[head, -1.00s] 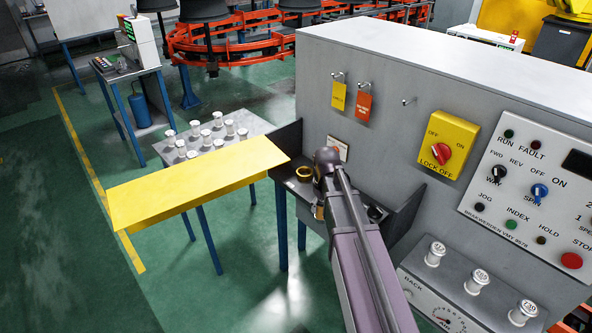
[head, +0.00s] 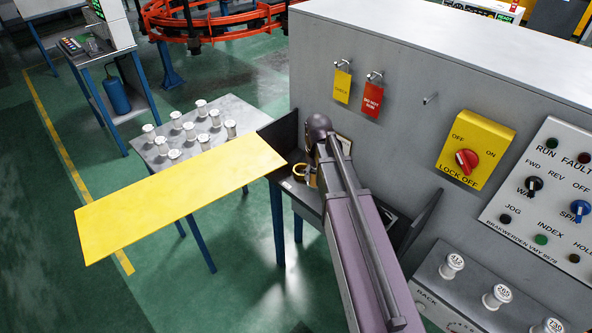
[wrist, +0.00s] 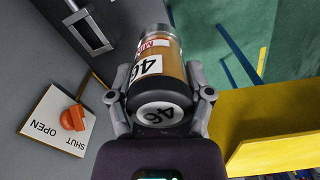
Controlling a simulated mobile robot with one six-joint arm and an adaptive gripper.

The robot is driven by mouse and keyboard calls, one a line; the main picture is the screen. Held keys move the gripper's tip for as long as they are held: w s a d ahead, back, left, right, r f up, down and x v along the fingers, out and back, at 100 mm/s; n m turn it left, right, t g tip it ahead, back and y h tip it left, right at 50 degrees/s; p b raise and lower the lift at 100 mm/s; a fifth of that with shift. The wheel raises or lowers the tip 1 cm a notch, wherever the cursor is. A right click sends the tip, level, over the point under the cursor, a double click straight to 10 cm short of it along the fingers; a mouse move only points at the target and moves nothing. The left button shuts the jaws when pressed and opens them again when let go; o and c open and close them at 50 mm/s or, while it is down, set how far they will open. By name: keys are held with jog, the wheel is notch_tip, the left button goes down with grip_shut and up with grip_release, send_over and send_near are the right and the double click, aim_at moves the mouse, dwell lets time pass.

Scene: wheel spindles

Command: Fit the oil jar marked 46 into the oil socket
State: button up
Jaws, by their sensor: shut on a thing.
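My gripper (wrist: 160,97) is shut on the oil jar marked 46 (wrist: 174,68), gripping it from both sides in the wrist view. The jar has amber walls, a metal end and a dark end cap marked 46 that faces the camera. In the head view my arm hides most of the gripper and the jar. A brass-coloured ring (head: 298,171), perhaps the oil socket, sits on the dark shelf by the grey machine, just left of my arm's end. I cannot tell the gap between jar and ring.
A yellow panel (head: 180,200) juts out left of the shelf, and also shows in the wrist view (wrist: 270,115). The grey machine (head: 390,125) walls off the right. An orange-handled SHUT/OPEN valve (wrist: 72,118) is beside the gripper.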

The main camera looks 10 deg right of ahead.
jog(key=shift+w, duration=0.3)
jog(key=shift+a, duration=0.1)
jog(key=shift+a, duration=0.1)
jog(key=shift+w+d+f+b, duration=0.1)
jog(key=shift+d+f+b, duration=0.15)
jog(key=shift+f+b, duration=0.15)
jog(key=w+d+f+m+b, duration=0.1)
jog(key=d+f+m+b, duration=0.2)
jog(key=d, duration=0.3)
jog(key=shift+w+f+b, duration=0.15)
jog(key=shift+f+b, duration=0.7)
jog(key=shift+b, duration=0.05)
jog(key=w+a, duration=0.2)
jog(key=w, duration=0.2)
jog(key=w+a+f+b, duration=0.1)
jog(key=w+a, duration=0.1)
jog(key=w, duration=0.2)
jog(key=w+a, duration=0.2)
jog(key=w, duration=0.3)
jog(key=shift+w+a+f, duration=0.1)
jog(key=shift+a+f, duration=0.05)
jog(key=shift+f, duration=0.05)
